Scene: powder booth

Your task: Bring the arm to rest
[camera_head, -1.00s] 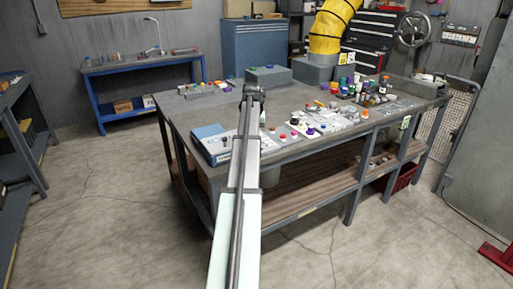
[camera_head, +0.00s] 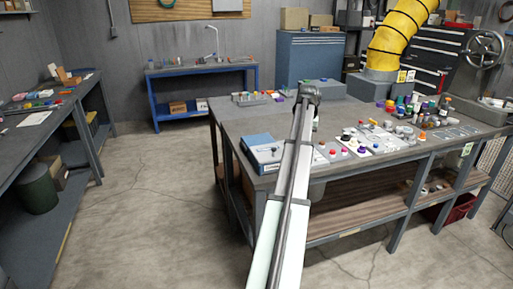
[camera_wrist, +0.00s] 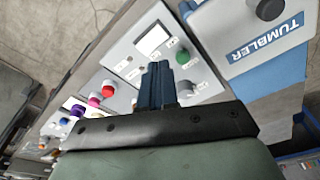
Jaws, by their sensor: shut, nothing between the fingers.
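My arm reaches forward from the bottom of the head view over the near left part of the grey workbench (camera_head: 350,116). In the wrist view my gripper (camera_wrist: 157,72) is shut, its dark fingers together with nothing between them. It points down over a light panel (camera_wrist: 125,60) with a green knob (camera_wrist: 182,57) and a small screen. A blue and white tumbler box (camera_wrist: 250,35) lies to the right of the fingers. In the head view the same box (camera_head: 262,152) sits left of my arm. The fingertips themselves are hidden in the head view.
Several small coloured jars (camera_head: 415,108) and panels with knobs (camera_head: 365,143) cover the bench's right side. A blue sink bench (camera_head: 200,68) stands at the back. A grey side bench (camera_head: 85,92) is at left. A yellow duct (camera_head: 400,35) rises behind. Open floor lies between the benches.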

